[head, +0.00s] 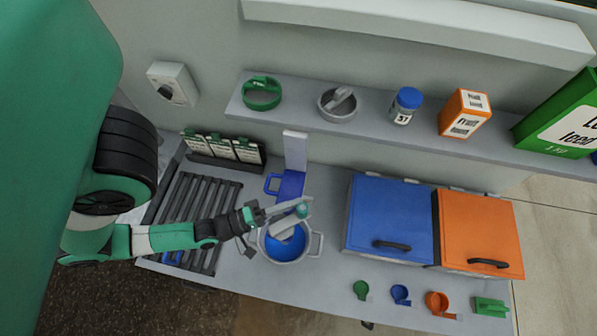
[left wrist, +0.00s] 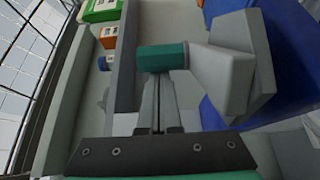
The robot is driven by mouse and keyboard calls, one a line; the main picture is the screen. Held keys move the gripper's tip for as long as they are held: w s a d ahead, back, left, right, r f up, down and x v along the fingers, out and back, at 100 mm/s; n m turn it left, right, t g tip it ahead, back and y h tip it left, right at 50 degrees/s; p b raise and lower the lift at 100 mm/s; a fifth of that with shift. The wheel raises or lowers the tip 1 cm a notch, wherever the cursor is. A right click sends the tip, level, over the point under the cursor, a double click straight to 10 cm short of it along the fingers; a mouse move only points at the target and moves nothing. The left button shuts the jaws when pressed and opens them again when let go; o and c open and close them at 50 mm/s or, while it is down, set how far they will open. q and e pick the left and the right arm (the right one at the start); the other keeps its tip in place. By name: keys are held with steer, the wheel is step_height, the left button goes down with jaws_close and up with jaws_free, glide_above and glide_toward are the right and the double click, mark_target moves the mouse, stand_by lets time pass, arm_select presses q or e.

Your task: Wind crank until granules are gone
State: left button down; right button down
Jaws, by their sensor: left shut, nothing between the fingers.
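A grey two-handled pot (head: 313,246) stands on the bench with a blue round surface (head: 285,243) inside; I cannot tell whether that blue is granules. A grey crank arm (head: 284,228) with a teal knob (head: 302,210) sits above the pot. The knob and crank (left wrist: 228,75) fill the middle of the left wrist view, where the teal knob (left wrist: 163,57) lies just beyond my fingertips. My left gripper (head: 306,200) is shut and empty, its fingers (left wrist: 160,85) close beside the knob. I cannot tell whether they touch it. My right gripper is out of view.
A blue bracket-like part (head: 288,186) with a pale upright plate stands behind the pot. A blue-lidded bin (head: 385,215) and an orange-lidded bin (head: 480,228) are to the right. Several small scoops (head: 400,294) lie in front. A shelf (head: 380,130) with containers runs behind.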

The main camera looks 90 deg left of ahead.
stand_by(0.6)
arm_select(q)
steer(key=shift+s+f, duration=0.1)
steer(key=shift+s, duration=0.1)
steer(key=b+v, duration=0.2)
steer(key=v, duration=0.9)
